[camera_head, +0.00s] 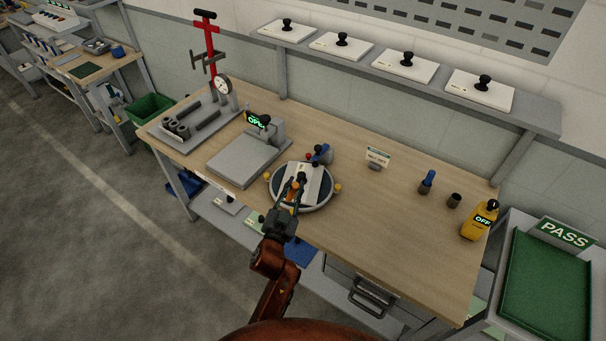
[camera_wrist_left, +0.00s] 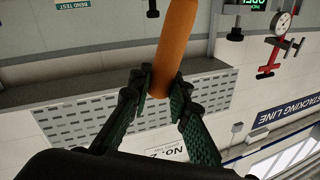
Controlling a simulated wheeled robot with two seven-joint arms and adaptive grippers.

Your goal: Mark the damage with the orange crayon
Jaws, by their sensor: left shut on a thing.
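The orange crayon (camera_wrist_left: 177,40) stands out between the fingertips in the left wrist view. My left gripper (camera_wrist_left: 161,88) is shut on its lower end. In the head view my left gripper (camera_head: 294,190) is over the round dark turntable (camera_head: 321,202), in front of a pale plate (camera_head: 312,173) with a black knob. The gripper covers part of the plate, and I cannot tell whether the crayon touches it. No damage mark can be made out at this size. My right gripper is not in view.
A grey scale (camera_head: 235,160) and a red gauge stand (camera_head: 211,45) are at the left. A blue-topped item (camera_head: 427,182) and a yellow device reading OFF (camera_head: 479,221) stand at the right. A green PASS tray (camera_head: 545,285) lies beyond. The bench's front right is clear.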

